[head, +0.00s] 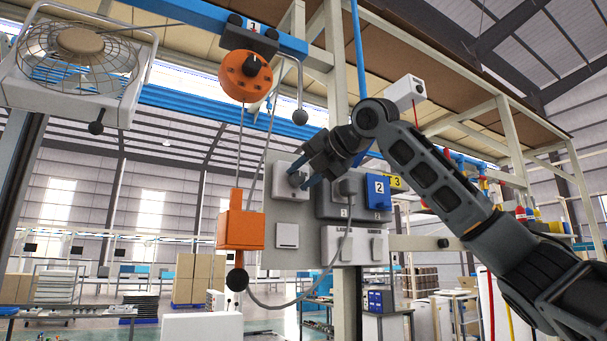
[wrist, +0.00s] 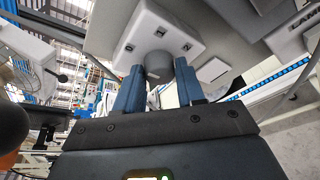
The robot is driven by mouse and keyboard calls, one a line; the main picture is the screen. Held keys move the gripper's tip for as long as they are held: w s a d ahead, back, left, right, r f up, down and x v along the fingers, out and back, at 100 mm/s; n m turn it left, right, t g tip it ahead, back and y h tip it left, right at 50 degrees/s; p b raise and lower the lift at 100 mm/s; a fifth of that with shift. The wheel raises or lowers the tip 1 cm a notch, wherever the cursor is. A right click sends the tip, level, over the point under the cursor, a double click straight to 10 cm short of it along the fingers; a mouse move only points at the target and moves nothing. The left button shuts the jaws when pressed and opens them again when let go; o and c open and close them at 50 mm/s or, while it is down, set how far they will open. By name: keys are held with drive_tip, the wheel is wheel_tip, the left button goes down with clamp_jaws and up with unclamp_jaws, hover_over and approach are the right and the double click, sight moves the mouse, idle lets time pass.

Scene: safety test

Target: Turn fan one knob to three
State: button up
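A grey knob (wrist: 159,66) sticks out of a white box (wrist: 150,32) in the wrist view. In the head view that white box (head: 280,176) is at the upper left of a grey wall panel (head: 283,215). My gripper (head: 304,172) is at this box, its two blue fingers apart. In the wrist view the fingertips (wrist: 159,68) lie on either side of the knob, with no clear gap. I cannot tell whether they press on it. A caged fan (head: 78,60) hangs at the upper left.
An orange pulley unit (head: 244,76) and orange box (head: 240,225) hang left of the panel. A cable loops below.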

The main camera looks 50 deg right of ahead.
drive_tip(key=c, duration=0.6)
drive_tip(key=shift+o, duration=0.2)
